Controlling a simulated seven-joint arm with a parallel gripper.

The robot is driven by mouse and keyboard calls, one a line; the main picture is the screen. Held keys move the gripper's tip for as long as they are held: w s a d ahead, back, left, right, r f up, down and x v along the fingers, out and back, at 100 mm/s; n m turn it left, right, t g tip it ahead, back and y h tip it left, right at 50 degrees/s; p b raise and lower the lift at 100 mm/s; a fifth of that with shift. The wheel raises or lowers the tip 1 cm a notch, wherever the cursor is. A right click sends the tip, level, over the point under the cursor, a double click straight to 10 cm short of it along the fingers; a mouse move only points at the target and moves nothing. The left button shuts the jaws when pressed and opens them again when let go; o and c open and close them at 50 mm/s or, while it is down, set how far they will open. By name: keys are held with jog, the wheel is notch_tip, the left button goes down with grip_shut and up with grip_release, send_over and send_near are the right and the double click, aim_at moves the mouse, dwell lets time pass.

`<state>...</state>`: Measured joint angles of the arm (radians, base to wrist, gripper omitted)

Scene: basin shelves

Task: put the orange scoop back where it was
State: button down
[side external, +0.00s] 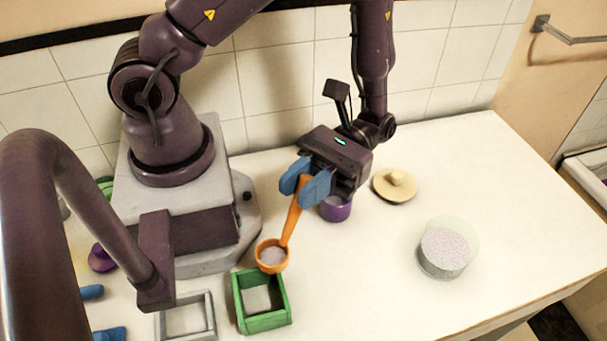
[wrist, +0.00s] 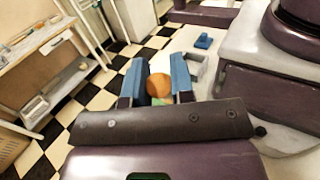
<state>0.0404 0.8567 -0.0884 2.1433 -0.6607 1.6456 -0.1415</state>
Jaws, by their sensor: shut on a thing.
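The orange scoop (side external: 271,257) hangs from my gripper (side external: 306,186), bowl low, with its handle tilted up between the blue fingers. The bowl holds a pale greyish material. It is just above and behind the green square box (side external: 264,318); I cannot tell whether the bowl touches anything. In the wrist view my gripper (wrist: 159,80) has its two blue fingers on either side of the orange scoop (wrist: 159,85). The scoop's handle top is partly hidden by the fingers.
A grey square box (side external: 211,300) stands left of the green one. A cream lid (side external: 395,187) and a clear round container (side external: 443,252) of pale grains stand to the right. The counter's front right is clear.

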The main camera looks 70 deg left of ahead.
jog(key=w+n+t+h, duration=0.7)
jog(key=n+t, duration=0.5)
jog(key=t, duration=0.4)
notch_tip(320, 180, down, 8)
jog(key=h, duration=0.1)
jog(key=shift+s+a+r, duration=0.2)
jog(key=shift+s+a, duration=0.05)
jog(key=shift+a, duration=0.15)
jog(key=shift+f, duration=0.6)
jog(key=shift+c, duration=2.1)
grip_release()
jog(key=shift+a, duration=0.1)
jog(key=shift+s+a, duration=0.15)
jog(key=shift+a, duration=2.8)
